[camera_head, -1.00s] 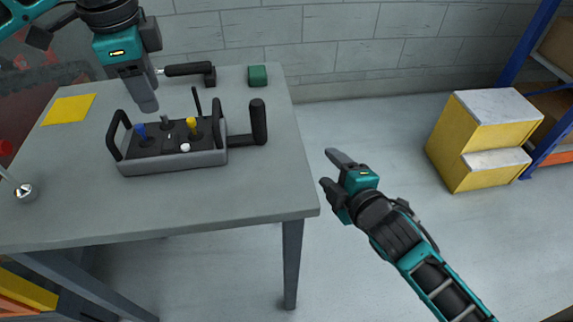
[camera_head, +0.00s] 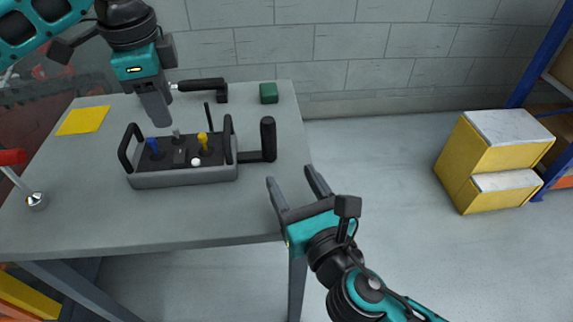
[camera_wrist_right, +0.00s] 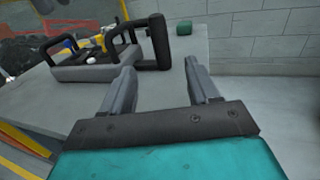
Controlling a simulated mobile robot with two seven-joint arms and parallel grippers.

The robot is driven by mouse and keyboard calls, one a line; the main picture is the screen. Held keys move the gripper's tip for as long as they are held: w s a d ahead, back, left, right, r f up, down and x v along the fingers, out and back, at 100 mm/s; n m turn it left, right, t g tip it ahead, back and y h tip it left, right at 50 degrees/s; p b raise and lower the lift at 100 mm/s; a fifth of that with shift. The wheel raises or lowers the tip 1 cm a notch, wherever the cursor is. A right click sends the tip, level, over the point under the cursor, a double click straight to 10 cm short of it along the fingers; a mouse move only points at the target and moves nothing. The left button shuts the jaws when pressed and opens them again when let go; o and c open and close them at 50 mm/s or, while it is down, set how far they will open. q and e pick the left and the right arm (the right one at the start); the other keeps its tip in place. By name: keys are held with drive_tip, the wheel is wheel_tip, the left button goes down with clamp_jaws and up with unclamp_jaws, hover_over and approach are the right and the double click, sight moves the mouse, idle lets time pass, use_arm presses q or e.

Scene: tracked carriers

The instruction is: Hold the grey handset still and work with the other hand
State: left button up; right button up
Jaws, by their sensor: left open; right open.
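The grey handset (camera_head: 185,178) sits on the grey table. It has a black top, black loop handles at both ends, a blue stick, a yellow stick, a white knob and an upright black side grip (camera_head: 268,138) on its right. My left gripper (camera_head: 157,112) hangs above the handset's back edge, fingers pointing down, apart from its sticks as far as I can tell. My right gripper (camera_head: 294,185) is open and empty at the table's right edge, fingers toward the side grip. In the right wrist view the handset (camera_wrist_right: 95,70) lies ahead and left, with the side grip ahead of the fingers.
On the table (camera_head: 100,225) lie a yellow sheet (camera_head: 83,120), a green block (camera_head: 269,93), a black-handled tool (camera_head: 200,86) at the back and a red-handled tool (camera_head: 12,158) at the left. Yellow steps (camera_head: 485,170) stand on the floor at right. Floor between is clear.

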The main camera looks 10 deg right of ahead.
sight(271, 142)
drive_tip(key=w, duration=0.4)
drive_tip(key=w+a, duration=0.1)
drive_tip(key=w, duration=0.3)
drive_tip(key=w+a, duration=0.1)
drive_tip(key=w, duration=0.3)
drive_tip(key=shift+w, duration=0.2)
drive_tip(key=shift+c, duration=0.2)
clamp_jaws()
use_arm(q)
drive_tip(key=shift+c, duration=0.5)
drive_tip(key=shift+m, duration=0.6)
drive_tip(key=r, duration=0.4)
drive_tip(key=shift+s+r, duration=0.25)
drive_tip(key=shift+r, duration=0.05)
drive_tip(key=c, duration=0.5)
drive_tip(key=shift+r, duration=0.25)
clamp_jaws()
